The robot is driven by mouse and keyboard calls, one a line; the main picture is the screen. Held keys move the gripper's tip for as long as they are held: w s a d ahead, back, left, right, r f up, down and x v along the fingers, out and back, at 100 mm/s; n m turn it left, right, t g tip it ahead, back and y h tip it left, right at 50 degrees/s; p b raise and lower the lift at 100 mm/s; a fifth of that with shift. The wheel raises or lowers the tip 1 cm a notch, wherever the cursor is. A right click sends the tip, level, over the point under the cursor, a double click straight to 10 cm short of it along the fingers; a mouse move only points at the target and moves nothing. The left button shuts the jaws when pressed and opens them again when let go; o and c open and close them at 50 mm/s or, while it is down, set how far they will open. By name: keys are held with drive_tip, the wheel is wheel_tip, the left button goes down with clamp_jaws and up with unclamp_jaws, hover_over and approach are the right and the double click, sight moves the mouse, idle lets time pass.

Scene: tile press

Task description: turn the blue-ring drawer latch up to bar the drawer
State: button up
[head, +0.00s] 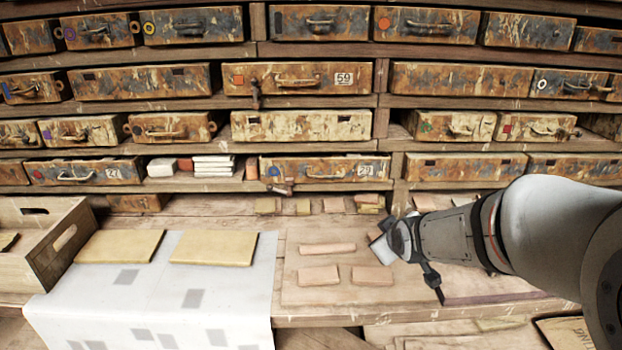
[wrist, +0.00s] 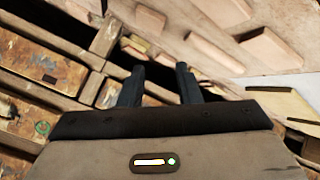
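The drawer with the blue ring (head: 273,171) is in the lowest full row, centre, in the head view. It is a rusty, flaking drawer front (head: 340,171) with a pull handle and a number plate, and looks pushed in. Its small brown latch (head: 280,188) sits at the lower left edge, lying roughly sideways with a dark end. My gripper (head: 383,248) is to the right of and nearer than the latch, over the bench, touching nothing visible. In the wrist view my gripper (wrist: 158,78) has its two dark fingers apart with nothing between them. I cannot make out the latch there.
Pale pink tiles (head: 327,249) lie on the bench left of my gripper. Two tan slabs (head: 213,248) lie on a white sheet (head: 150,300). A wooden crate (head: 45,245) stands at left. Small blocks line the shelf below the drawers. Another latch (head: 255,93) hangs higher up.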

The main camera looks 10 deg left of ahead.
drive_tip(key=w+a+n+t+y, duration=0.25)
drive_tip(key=w+a+n, duration=0.3)
drive_tip(key=a, duration=0.45)
drive_tip(key=n+y, duration=0.6)
drive_tip(key=y, duration=0.1)
approach(278, 191)
drive_tip(key=f, duration=0.1)
drive_tip(key=shift+t, duration=0.55)
drive_tip(key=p+x, duration=0.1)
drive_tip(key=x, duration=0.7)
drive_tip(key=shift+s+a+r+p, duration=0.1)
drive_tip(key=shift+a+p, duration=0.1)
drive_tip(key=shift+p, duration=0.15)
clamp_jaws()
